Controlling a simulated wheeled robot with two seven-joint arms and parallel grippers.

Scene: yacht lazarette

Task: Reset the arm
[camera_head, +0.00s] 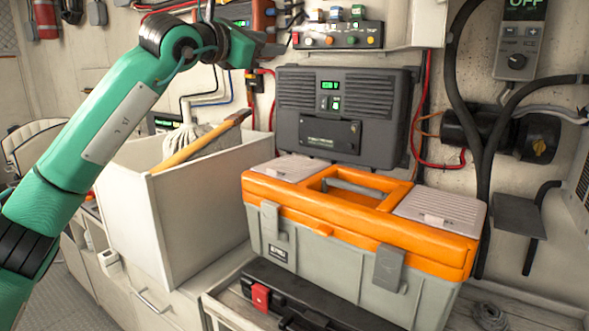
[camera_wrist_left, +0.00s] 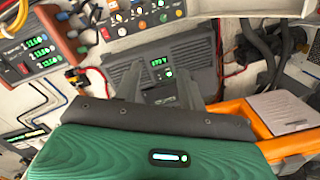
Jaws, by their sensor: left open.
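My left arm, green with dark joints, reaches up from the lower left of the head view. My left gripper (camera_head: 272,46) is at the upper middle, in front of the wall and just below and left of the switch panel. In the left wrist view the two grey fingers of the left gripper (camera_wrist_left: 172,76) are apart, with nothing between them. The grey wall unit with a green display (camera_wrist_left: 165,70) shows behind them. My right gripper is in neither view.
An orange and grey toolbox (camera_head: 350,215) stands at the front right. A white bin (camera_head: 200,210) holding a mop (camera_head: 190,145) is left of it. The wall unit (camera_head: 340,115), switch panel (camera_head: 337,36) and dark hoses (camera_head: 470,90) line the wall.

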